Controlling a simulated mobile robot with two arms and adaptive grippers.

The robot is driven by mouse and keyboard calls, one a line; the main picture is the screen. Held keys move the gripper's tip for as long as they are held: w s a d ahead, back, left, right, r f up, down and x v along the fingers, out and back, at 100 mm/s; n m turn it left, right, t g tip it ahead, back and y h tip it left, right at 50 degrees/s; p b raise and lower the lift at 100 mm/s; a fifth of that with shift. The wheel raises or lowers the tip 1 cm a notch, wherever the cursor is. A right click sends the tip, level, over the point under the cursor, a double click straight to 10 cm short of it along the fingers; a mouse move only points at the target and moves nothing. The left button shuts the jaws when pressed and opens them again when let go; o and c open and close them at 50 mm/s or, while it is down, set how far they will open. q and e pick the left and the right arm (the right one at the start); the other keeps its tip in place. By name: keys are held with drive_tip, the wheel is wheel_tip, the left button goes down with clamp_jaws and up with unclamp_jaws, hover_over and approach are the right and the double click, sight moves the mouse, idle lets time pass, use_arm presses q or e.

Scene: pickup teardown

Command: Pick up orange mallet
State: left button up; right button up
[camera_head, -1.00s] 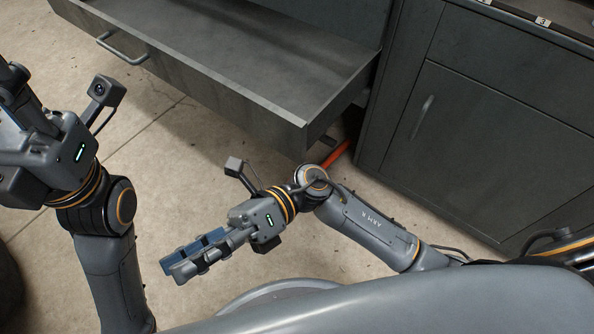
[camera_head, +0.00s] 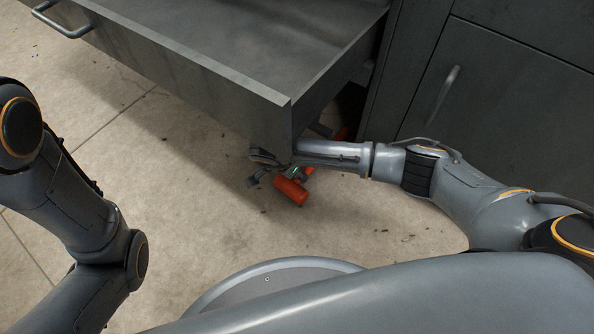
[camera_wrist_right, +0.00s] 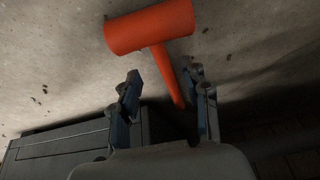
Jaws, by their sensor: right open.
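The orange mallet (camera_head: 291,191) lies on the floor below the front corner of the open drawer. Its thick head is in plain view, while its handle is mostly hidden behind my right arm. In the right wrist view the mallet head (camera_wrist_right: 150,27) is beyond the fingertips, and its handle runs back between the fingers. My right gripper (camera_wrist_right: 163,76) is open, with a finger on each side of the handle and gaps showing. In the head view my right gripper is largely hidden near the drawer corner. My left gripper is outside the head view.
The open drawer (camera_head: 190,72) overhangs the floor close above my right wrist. A grey cabinet (camera_head: 497,95) with a door handle stands to the right. The concrete floor (camera_head: 190,200) at the centre left is clear apart from small specks.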

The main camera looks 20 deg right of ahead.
drive_tip(key=shift+d+f+b, duration=0.2)
drive_tip(key=shift+f+b, duration=0.3)
drive_tip(key=shift+f, duration=0.4)
drive_tip(key=b+x, duration=0.4)
drive_tip(key=shift+a+f+b, duration=0.15)
drive_tip(key=shift+b, duration=0.15)
drive_tip(key=shift+d+f, duration=0.2)
drive_tip(key=shift+f, duration=0.1)
clamp_jaws()
drive_tip(key=shift+w+r, duration=0.15)
